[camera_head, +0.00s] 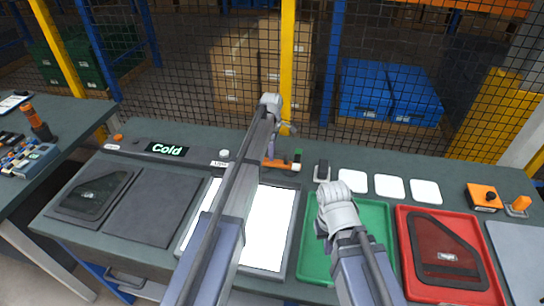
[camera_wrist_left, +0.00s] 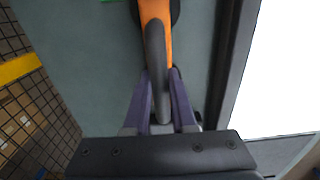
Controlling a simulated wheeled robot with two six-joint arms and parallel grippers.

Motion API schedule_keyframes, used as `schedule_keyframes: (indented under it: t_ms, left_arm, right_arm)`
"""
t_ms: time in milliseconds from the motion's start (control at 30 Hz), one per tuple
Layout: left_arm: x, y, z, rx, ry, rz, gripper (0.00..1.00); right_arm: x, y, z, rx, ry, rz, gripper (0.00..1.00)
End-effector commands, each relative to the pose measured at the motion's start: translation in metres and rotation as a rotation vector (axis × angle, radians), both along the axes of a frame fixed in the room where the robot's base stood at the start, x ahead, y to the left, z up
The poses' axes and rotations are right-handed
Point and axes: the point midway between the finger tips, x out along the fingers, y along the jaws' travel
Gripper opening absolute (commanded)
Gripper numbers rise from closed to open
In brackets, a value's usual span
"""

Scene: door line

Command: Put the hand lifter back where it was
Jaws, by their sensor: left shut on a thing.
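The hand lifter (camera_head: 281,164) is orange with a black grip and sits low over the back of the bench, behind the white lit panel. My left gripper (camera_head: 269,152) is shut on it. In the left wrist view the lifter's black grip (camera_wrist_left: 156,60) runs between the two purple fingers of the left gripper (camera_wrist_left: 162,95), with its orange body ahead. Whether the lifter touches the bench I cannot tell. My right gripper (camera_head: 335,205) is above the green tray (camera_head: 376,282); its fingers are hidden.
A red tray (camera_head: 480,292) holds a dark red window panel. Several white pads (camera_head: 389,186) and a small dark holder (camera_head: 321,170) lie along the back. A mesh fence with a yellow post (camera_head: 288,60) stands behind.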

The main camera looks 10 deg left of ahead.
Motion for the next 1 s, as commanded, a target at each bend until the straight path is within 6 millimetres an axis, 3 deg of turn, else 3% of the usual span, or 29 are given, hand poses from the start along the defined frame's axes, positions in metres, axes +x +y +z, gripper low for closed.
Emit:
schedule_keyframes:
  t_ms: [267,300,533,1000]
  left_arm:
    - [0.0,0.0,-0.0026,0.0,0.0,0.0,0.0]
    - [0.0,0.0,-0.0019,0.0,0.0,0.0,0.27]
    - [0.0,-0.0001,-0.0013,0.0,0.0,0.0,0.53]
    - [-0.0001,0.0,0.0063,0.0,0.0,0.0,0.54]
  right_arm:
    - [0.0,-0.0001,-0.0026,0.0,0.0,0.0,0.0]
    - [0.0,0.0,-0.0019,0.0,0.0,0.0,0.0]
    - [0.0,0.0,-0.0013,0.0,0.0,0.0,0.0]
    - [0.0,0.0,0.0063,0.0,0.0,0.0,0.0]
